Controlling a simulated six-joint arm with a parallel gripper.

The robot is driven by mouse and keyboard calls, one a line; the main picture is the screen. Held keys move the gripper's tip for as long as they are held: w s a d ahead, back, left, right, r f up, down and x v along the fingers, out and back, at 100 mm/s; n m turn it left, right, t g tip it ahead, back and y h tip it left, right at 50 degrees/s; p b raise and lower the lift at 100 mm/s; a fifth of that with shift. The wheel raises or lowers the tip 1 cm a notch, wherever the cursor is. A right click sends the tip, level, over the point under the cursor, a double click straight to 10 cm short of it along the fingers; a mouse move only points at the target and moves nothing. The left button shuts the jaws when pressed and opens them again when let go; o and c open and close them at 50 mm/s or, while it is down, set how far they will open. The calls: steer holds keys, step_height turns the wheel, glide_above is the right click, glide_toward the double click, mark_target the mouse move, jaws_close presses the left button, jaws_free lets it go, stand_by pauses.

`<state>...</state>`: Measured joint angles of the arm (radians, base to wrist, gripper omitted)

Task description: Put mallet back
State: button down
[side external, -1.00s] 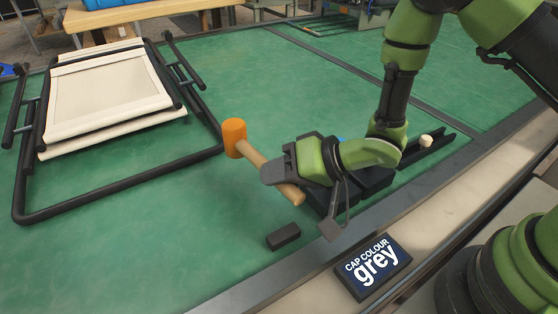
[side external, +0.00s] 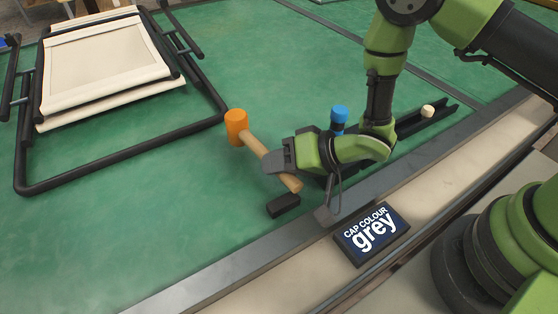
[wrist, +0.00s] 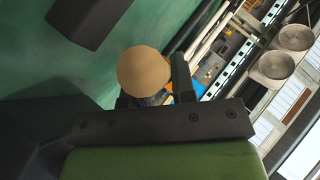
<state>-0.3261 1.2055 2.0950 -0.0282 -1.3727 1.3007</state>
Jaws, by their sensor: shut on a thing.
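The mallet has an orange head (side external: 236,127) and a pale wooden handle (side external: 254,146). My gripper (side external: 281,159) is shut on the handle towards its butt end, and the head sticks out to the upper left. In the wrist view the round butt of the handle (wrist: 143,70) faces the camera between the jaws. A small black block (side external: 283,206) lies on the green mat just below the handle's end. I cannot tell how far the mallet is above the mat. My gripper and forearm hide the area behind them.
A folded cream lounger (side external: 105,60) with a black tube frame lies at the left. A blue-capped thing (side external: 340,113) stands behind my gripper. A black rail (side external: 440,116) with a cream piece (side external: 428,111) lies to the right. A sign (side external: 372,234) reads "CAP COLOUR grey". Green mat is clear at lower left.

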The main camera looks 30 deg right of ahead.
steer(key=shift+f, duration=0.8)
steer(key=c, duration=0.9)
jaws_free()
steer(key=shift+o, duration=0.2)
steer(key=shift+f, duration=0.1)
